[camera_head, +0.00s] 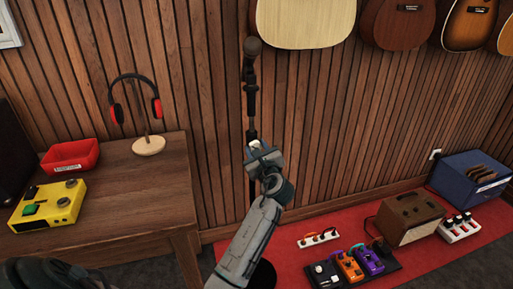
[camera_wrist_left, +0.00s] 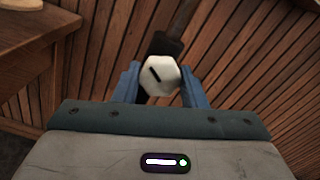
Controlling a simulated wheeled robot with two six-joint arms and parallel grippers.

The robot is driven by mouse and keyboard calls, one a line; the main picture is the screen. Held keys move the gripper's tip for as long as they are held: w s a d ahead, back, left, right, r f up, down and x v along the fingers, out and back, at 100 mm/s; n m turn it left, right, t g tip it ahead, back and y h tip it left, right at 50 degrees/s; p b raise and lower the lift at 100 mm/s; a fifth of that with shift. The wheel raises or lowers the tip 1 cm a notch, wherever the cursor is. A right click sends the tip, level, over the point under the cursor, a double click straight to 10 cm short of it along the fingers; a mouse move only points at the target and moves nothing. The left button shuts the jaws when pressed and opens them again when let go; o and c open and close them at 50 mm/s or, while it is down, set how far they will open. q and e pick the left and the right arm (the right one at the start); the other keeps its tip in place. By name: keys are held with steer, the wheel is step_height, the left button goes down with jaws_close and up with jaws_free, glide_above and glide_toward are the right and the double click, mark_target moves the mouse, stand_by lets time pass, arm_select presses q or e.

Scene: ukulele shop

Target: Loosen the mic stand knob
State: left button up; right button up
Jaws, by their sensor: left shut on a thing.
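The mic stand (camera_head: 251,104) is a thin black pole that stands upright before the slatted wall, with a microphone (camera_head: 252,47) at its top. My left gripper (camera_head: 258,147) is at the middle of the pole, and its arm comes up from below. The left wrist view shows the pale, many-sided knob (camera_wrist_left: 159,75) with a dark slot mark, between the two blue fingers of my left gripper (camera_wrist_left: 160,86). The fingers are shut on it. In the head view the gripper partly covers the knob. The stand's lower part is hidden behind my arm. My right gripper is not in view.
A wooden table (camera_head: 128,200) at left holds headphones on a stand (camera_head: 149,145), a red tray (camera_head: 70,157) and a yellow box (camera_head: 47,206). Guitars hang above. A pedalboard (camera_head: 352,269) and an amplifier (camera_head: 410,218) are on the red rug (camera_head: 292,262) at right.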

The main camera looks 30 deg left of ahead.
arm_select(q)
steer(key=shift+f+n+b, duration=0.1)
steer(key=shift+n+b, duration=1.2)
steer(key=shift+n, duration=4.4)
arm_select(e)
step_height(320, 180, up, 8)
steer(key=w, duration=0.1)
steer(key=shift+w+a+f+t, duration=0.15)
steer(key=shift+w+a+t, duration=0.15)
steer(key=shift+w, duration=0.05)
arm_select(q)
steer(key=o, duration=1)
